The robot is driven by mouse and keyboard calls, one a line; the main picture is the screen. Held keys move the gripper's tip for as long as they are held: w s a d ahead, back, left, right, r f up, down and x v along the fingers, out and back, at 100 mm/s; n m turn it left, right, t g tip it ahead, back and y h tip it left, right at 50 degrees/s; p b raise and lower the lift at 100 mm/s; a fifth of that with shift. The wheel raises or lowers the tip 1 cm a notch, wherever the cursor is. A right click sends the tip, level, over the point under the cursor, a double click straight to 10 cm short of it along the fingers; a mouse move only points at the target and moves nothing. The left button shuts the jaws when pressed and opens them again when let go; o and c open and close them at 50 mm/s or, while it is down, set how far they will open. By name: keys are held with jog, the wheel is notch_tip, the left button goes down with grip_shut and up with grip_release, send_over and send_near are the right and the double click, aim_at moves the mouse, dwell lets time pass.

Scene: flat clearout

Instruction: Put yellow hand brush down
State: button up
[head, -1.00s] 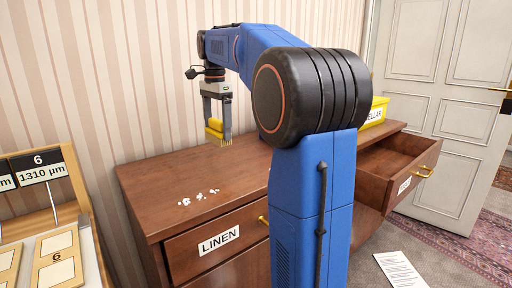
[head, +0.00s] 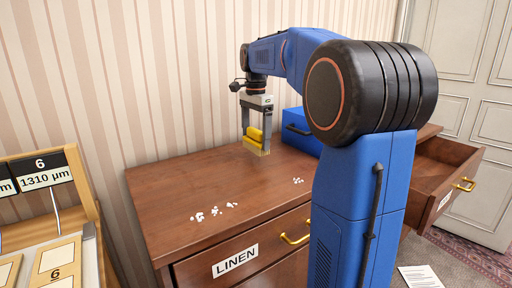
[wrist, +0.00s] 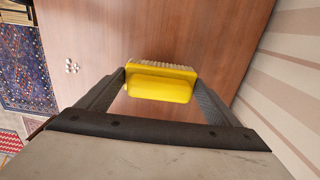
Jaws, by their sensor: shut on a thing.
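The yellow hand brush (head: 256,139) is held between the two fingers of my gripper (head: 257,126), with its pale bristles pointing down. In the head view it hangs over the back part of the brown dresser top (head: 180,190). Whether the bristles touch the wood I cannot tell. In the wrist view the brush (wrist: 160,83) sits across between the fingertips, with the bristles on its far side. My gripper is shut on it.
White crumbs (head: 213,212) lie on the dresser top at the front left, and a smaller group (head: 298,181) lies further right. A blue box (head: 300,133) stands behind, right of the brush. The LINEN drawer (head: 237,261) is shut; a drawer at right (head: 445,172) is open.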

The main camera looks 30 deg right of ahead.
aim_at(256, 146)
jog(key=shift+f, duration=1.85)
jog(key=shift+f, duration=0.1)
jog(key=o, duration=1)
notch_tip(256, 146, up, 12)
jog(key=shift+r, duration=0.1)
jog(key=shift+s, duration=0.1)
